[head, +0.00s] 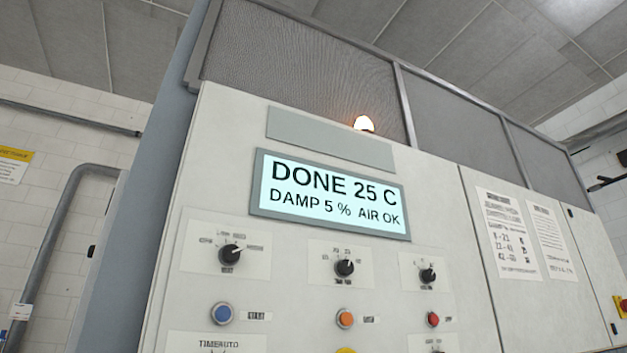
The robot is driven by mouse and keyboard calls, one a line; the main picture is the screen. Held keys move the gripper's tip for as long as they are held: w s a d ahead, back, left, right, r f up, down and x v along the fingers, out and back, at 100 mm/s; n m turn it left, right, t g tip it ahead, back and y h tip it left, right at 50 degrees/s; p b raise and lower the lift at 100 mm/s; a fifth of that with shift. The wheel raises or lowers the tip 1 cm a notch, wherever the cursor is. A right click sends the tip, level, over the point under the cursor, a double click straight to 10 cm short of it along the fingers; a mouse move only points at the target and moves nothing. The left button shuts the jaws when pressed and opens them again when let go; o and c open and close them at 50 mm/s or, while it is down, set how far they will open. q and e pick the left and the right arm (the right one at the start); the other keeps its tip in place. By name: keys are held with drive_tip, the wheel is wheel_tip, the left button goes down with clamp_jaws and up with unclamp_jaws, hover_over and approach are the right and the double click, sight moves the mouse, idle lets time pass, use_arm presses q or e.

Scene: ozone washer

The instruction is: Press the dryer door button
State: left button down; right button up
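The dryer's panel (320,120) fills the middle of the head view, seen from below and tilted. Its display (329,194) reads "DONE 25 C", "DAMP 5 %", "AIR OK". Under the display are a blue button (222,313), an orange button (345,318) and a red button (433,319), with small labels too blurred to read surely. A yellow part (346,350) is cut off at the bottom edge. I cannot tell which button is the door button. Neither of my grippers is in view.
Three black knobs, left (230,254), middle (344,267) and right (427,275), sit above the buttons. An orange lamp (364,123) glows on top. Printed sheets (508,235) hang on the right panel. A grey pipe (50,245) runs down the left wall.

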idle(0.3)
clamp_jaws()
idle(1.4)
